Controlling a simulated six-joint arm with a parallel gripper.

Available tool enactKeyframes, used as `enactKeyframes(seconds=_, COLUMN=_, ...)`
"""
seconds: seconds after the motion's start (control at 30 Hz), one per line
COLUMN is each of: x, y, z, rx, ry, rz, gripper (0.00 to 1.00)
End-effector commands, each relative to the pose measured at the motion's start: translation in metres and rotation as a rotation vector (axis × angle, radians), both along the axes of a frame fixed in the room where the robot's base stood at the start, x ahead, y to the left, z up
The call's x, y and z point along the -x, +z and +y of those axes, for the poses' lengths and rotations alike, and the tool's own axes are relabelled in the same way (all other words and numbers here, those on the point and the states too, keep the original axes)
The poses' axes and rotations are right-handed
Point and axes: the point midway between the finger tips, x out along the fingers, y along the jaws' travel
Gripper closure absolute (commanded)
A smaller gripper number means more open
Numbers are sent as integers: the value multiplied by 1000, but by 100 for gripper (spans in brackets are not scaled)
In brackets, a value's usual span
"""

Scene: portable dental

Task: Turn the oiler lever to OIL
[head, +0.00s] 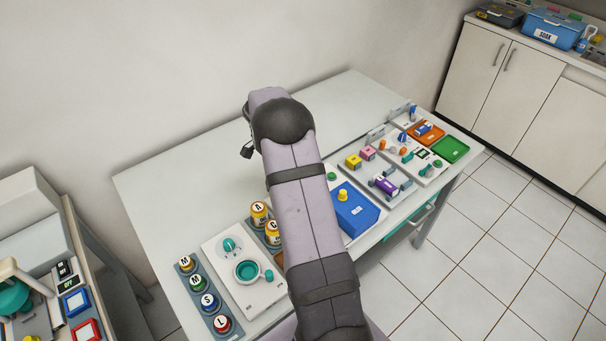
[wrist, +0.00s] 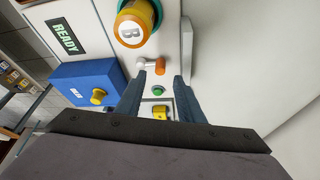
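In the wrist view, a small lever with an orange handle (wrist: 159,67) and a pale pivot on its left sits on a white panel below a yellow-orange canister marked B (wrist: 132,22). I take this to be the oiler lever; no OIL mark is readable beside it. My gripper (wrist: 161,76) is open, its two dark fingers spread left and right, with the orange handle in line with the gap near their tips. I cannot tell whether either finger touches it. In the head view the lever is hidden behind my arm, and only a small dark part of my gripper (head: 247,152) shows.
A green button (wrist: 158,90) and a yellow part (wrist: 160,112) lie between the fingers in view. A blue box with a yellow knob (wrist: 97,96) and a READY sign (wrist: 64,38) are left. The table's back strip (head: 175,178) is clear.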

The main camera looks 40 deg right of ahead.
Motion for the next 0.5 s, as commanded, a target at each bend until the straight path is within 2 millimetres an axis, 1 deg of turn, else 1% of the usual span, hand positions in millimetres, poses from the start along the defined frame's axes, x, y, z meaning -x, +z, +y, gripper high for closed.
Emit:
enactKeyframes(seconds=0.23, x=4, y=-28, z=-12, rx=0, ry=-1, rz=2, gripper=65)
enactKeyframes(seconds=0.33, x=4, y=-36, z=-16, rx=0, ry=-1, rz=2, gripper=65)
enactKeyframes(seconds=0.5, x=5, y=-43, z=-18, rx=1, ry=0, rz=0, gripper=65)
